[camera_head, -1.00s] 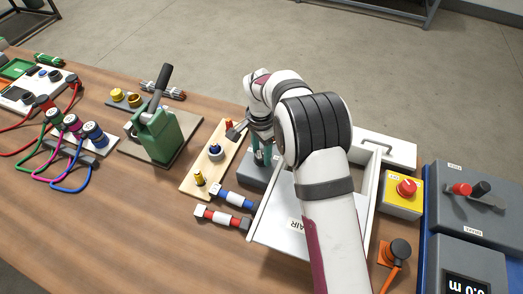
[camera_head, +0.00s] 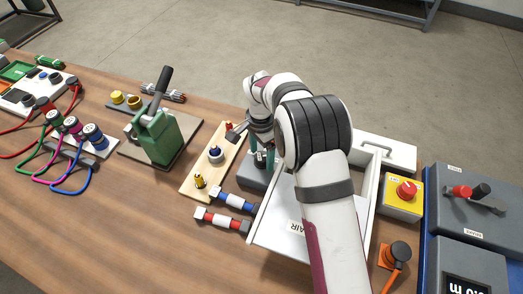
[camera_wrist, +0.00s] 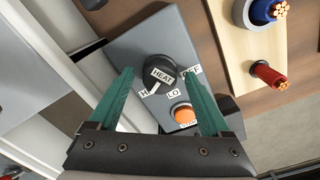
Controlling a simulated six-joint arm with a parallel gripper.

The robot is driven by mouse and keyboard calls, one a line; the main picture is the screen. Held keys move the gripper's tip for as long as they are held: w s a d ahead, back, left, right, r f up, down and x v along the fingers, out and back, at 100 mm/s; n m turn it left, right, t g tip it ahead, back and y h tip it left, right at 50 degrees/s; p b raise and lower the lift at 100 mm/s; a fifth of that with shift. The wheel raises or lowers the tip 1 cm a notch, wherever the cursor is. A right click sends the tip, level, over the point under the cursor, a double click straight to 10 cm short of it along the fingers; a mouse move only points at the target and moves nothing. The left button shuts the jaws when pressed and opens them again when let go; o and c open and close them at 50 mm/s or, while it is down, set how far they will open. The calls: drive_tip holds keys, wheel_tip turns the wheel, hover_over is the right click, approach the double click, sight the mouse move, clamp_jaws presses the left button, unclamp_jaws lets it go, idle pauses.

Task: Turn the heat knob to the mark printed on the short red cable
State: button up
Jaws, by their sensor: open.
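In the head view the gripper (camera_head: 262,157) is over the grey box (camera_head: 250,178). The short red cable (camera_head: 222,220) lies on the table; its printed mark is unreadable.
An orange button (camera_wrist: 182,113) is beside the knob. A wooden board (camera_head: 190,185) with pegs stands left of the box. A short blue cable (camera_head: 236,202) lies above the red one. A white open drawer or tray (camera_head: 275,240) is under my arm.

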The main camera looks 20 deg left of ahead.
sight(261, 155)
wheel_tip(261, 155, up, 16)
drive_tip(key=shift+w+a, duration=0.15)
drive_tip(key=shift+a, duration=0.05)
drive_tip(key=shift+f, duration=0.15)
